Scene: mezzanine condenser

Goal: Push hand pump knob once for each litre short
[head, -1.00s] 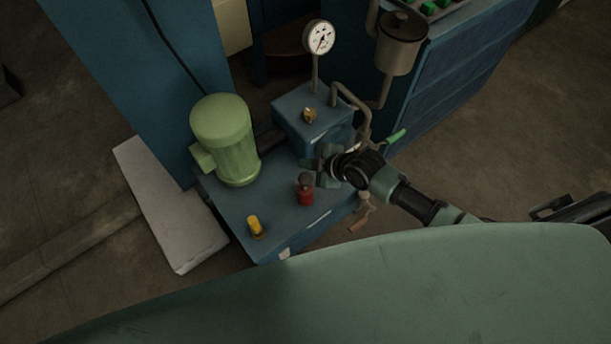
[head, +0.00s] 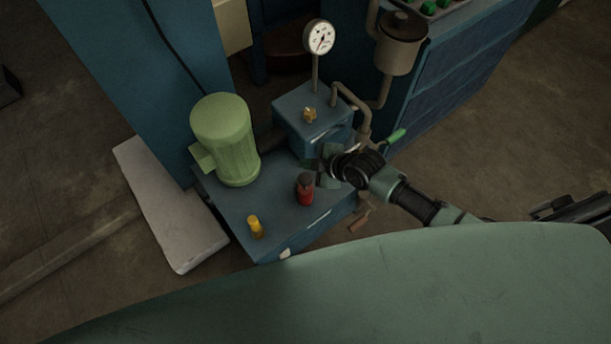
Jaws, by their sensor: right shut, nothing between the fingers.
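The hand pump is likely the small red cylinder (head: 305,195) on top of the blue tank unit, with a dark round knob (head: 304,179) on it. My right gripper (head: 318,166) is shut and empty. It appears just right of and behind the knob in the head view; I cannot tell whether it touches it. A round white dial gauge (head: 320,37) stands on a thin pipe at the back; its reading is too small to tell. My left gripper is not in view.
A green motor (head: 226,140) stands left on the blue tank top (head: 256,202). A yellow cap (head: 256,227) sits near its front corner. A blue box (head: 309,112) with a brass fitting, pipes and a green-handled lever (head: 395,136) lie behind and right of my gripper.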

